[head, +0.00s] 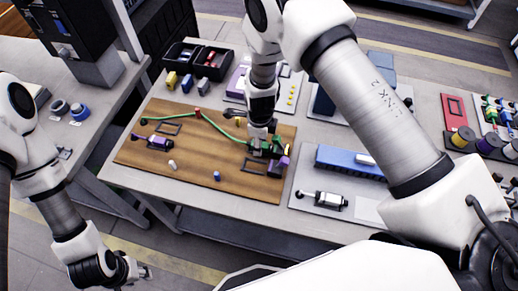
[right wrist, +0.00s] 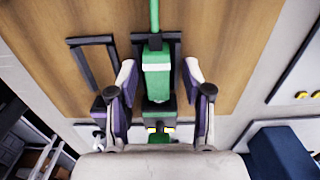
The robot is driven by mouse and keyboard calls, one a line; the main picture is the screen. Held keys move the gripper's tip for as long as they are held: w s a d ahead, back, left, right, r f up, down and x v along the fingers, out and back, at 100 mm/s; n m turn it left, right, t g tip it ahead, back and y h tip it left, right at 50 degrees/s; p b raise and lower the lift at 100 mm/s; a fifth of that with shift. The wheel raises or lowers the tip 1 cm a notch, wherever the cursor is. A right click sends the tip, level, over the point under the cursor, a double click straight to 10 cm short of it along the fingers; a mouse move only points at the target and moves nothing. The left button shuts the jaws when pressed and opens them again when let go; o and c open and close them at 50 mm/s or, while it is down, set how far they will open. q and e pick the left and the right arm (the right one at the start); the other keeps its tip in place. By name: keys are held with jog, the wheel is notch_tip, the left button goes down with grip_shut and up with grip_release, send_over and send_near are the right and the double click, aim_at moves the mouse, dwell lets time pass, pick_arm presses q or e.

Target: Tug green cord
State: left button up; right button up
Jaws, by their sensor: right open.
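The green cord (head: 222,130) runs over the brown wooden board (head: 190,178), bending at a small red peg (head: 197,112). In the right wrist view the cord (right wrist: 154,14) comes from the top into a green connector (right wrist: 157,75), seated in a dark holder. My right gripper (head: 263,132) is over this end of the board. In its wrist view the fingers (right wrist: 158,72) stand open, one on each side of the connector, with visible gaps. My left gripper (head: 140,272) hangs low at the lower left, away from the board; its jaw opening is unclear.
Black bins (head: 199,61) stand behind the board. A blue block (head: 350,162) and a grey-black tool (head: 324,200) lie to the right. Small white (head: 173,165) and blue (head: 217,176) pegs stand on the board's front part. Cord spools (head: 463,138) are at far right.

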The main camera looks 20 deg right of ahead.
jog(key=shift+s+r, duration=0.2)
grip_shut()
jog(key=shift+w, duration=0.1)
jog(key=shift+f, duration=0.1)
dwell(0.9)
grip_release()
jog(key=shift+d, duration=0.1)
notch_tip(320, 180, up, 7)
jog(key=p, duration=0.4)
jog(key=shift+p, duration=0.35)
